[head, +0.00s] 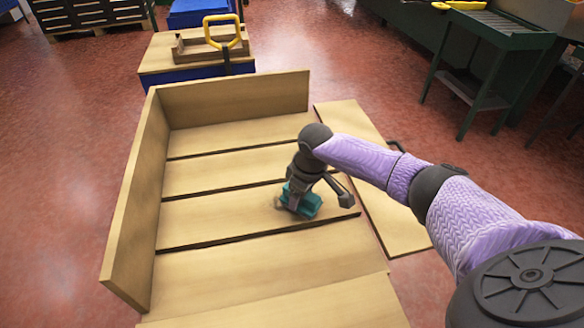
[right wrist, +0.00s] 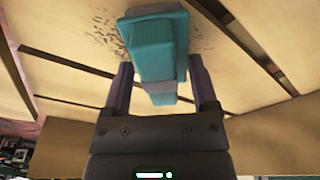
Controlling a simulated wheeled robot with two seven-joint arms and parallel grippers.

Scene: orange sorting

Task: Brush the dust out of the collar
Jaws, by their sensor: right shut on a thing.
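The collar (head: 235,97) is a light wooden frame with upright walls at the back and left, around a slatted wooden floor (head: 215,178). A teal brush (head: 307,203) is in my right gripper (head: 301,190), low over the floor's right part. In the right wrist view, the fingers of my right gripper (right wrist: 160,68) stand either side of the brush (right wrist: 153,48). Small dark specks of dust (right wrist: 108,38) lie on the slats on both sides of the brush. Whether the bristles touch the wood is hidden. My left gripper is out of view.
A flat wooden board (head: 350,125) lies along the floor's right side. A dark green metal stand (head: 480,60) is at the back right. Red floor (head: 340,45) lies clear between them.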

